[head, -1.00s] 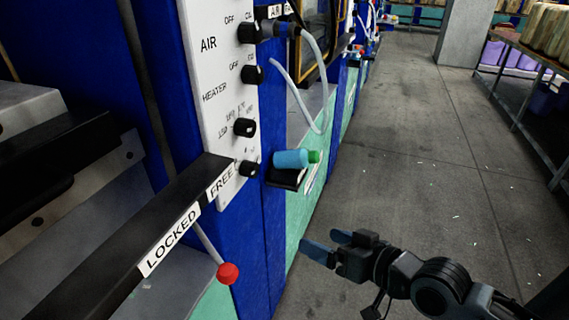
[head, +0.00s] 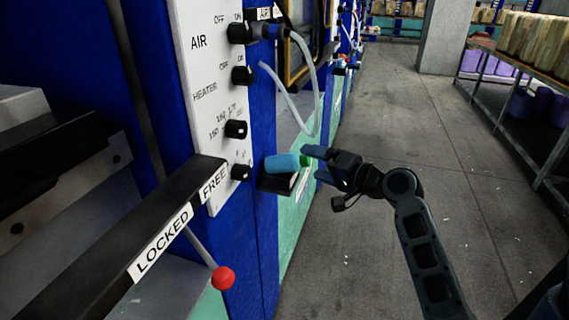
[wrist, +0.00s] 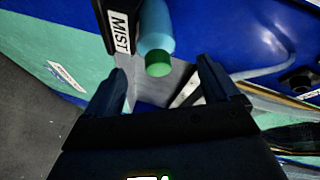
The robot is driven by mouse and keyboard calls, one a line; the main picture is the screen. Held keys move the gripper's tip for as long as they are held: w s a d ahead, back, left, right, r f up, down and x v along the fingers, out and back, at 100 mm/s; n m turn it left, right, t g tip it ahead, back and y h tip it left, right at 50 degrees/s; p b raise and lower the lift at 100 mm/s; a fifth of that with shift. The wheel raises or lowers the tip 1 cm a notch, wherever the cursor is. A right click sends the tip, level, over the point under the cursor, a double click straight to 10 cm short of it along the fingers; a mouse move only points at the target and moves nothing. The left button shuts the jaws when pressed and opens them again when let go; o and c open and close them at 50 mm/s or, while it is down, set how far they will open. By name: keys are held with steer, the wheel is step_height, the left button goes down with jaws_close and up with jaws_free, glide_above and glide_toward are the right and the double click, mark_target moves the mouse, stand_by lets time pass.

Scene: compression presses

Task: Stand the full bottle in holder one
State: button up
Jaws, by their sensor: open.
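A light blue bottle (head: 283,163) with a green cap lies on its side on a small black holder (head: 277,182) fixed to the blue press side. In the wrist view the bottle (wrist: 155,28) points its green cap toward my gripper, beside a black part labelled MIST (wrist: 119,32). My gripper (head: 313,164) is open, close to the cap end of the bottle. In the wrist view its two fingers (wrist: 162,85) stand apart, with the cap ahead of and between them, not gripped. I cannot tell how full the bottle is or which holder is number one.
A white control panel (head: 212,90) with black knobs stands left of the bottle. A lever with a red ball (head: 223,278) sticks out below the LOCKED/FREE bar (head: 160,240). A hose (head: 305,95) hangs above.

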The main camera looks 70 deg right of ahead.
mark_target(309, 161)
steer(key=shift+p+x, duration=0.4)
steer(key=shift+x, duration=2.3)
steer(key=c, duration=1.4)
